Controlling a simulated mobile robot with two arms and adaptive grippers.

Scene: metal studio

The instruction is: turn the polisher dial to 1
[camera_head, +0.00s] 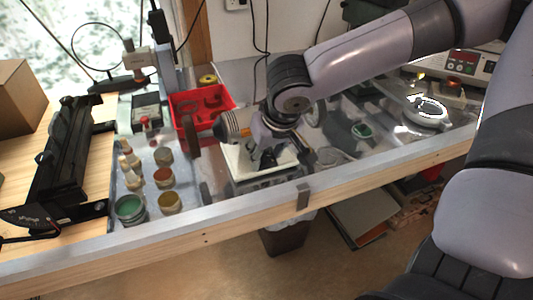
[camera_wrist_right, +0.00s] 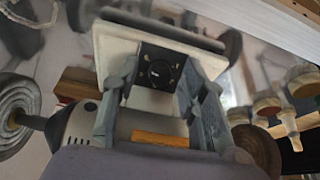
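The polisher (camera_head: 231,126) stands near the front edge of the bench, with a grey motor body, an orange stripe and a wheel on each side. Its motor body (camera_wrist_right: 85,125) also shows in the right wrist view, with the pale base behind it. The dial (camera_wrist_right: 158,73) is a round black knob on a dark square plate on that base; its markings are too small to read. My right gripper (camera_head: 265,158) is over the polisher's front. In the wrist view its two grey fingers (camera_wrist_right: 160,88) are apart, one on each side of the dial plate, with nothing visibly held. My left gripper is out of view.
A red bin (camera_head: 216,97) stands behind the polisher's left side. Several small jars (camera_head: 164,177) stand to the left, beside a black rail-like device (camera_head: 66,155). A machine with a red display (camera_head: 462,62) is at the back right. A dark waste bin (camera_head: 287,238) is under the bench.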

